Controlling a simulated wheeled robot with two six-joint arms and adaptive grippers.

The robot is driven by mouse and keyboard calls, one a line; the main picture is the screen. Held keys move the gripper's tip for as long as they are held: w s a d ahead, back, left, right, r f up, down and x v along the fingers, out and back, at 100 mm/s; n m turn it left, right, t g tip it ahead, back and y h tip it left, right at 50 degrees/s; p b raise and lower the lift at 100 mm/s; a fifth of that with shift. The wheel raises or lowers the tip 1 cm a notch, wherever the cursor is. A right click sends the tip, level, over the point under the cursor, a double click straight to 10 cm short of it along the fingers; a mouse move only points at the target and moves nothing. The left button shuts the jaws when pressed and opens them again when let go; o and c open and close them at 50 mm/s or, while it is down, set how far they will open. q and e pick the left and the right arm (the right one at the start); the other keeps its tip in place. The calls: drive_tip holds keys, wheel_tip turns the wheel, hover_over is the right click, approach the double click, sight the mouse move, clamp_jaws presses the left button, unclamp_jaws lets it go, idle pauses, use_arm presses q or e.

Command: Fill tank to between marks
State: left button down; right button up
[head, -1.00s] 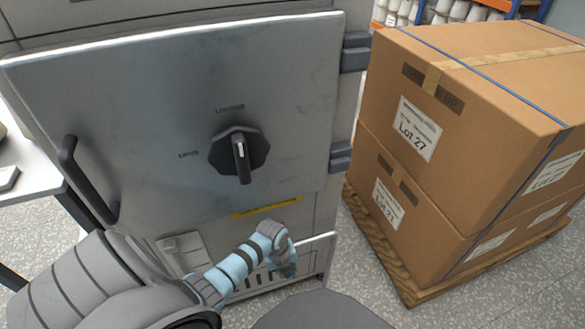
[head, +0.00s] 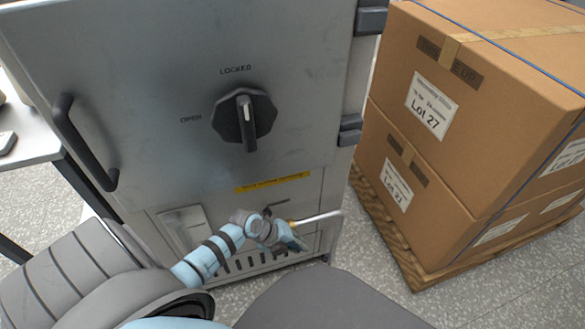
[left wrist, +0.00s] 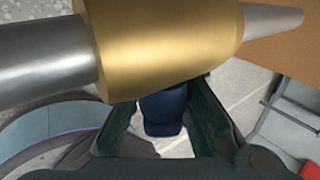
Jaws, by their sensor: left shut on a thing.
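A tap with a brass body (left wrist: 165,45) and a grey metal pipe on each side fills the top of the left wrist view. In the head view its brass part (head: 291,222) and pale spout (head: 320,216) show at the cabinet's lower front. My left gripper (head: 288,238) is just below the brass part, shut on a dark blue handle (left wrist: 162,112) under the tap. A small pale panel (head: 184,226) sits on the cabinet's lower left front. I cannot make out any marks or water level. My right gripper is not in view.
The grey cabinet door (head: 150,80) has a black knob (head: 244,116) with its pointer up towards LOCKED, and a bar handle (head: 82,143). Cartons (head: 460,130) stand on a wooden pallet (head: 395,237) at the right. A table (head: 30,135) is at the left.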

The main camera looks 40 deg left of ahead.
use_arm(q)
drive_tip(key=shift+w, duration=0.1)
drive_tip(key=c, duration=1.5)
unclamp_jaws()
drive_tip(key=v, duration=1.2)
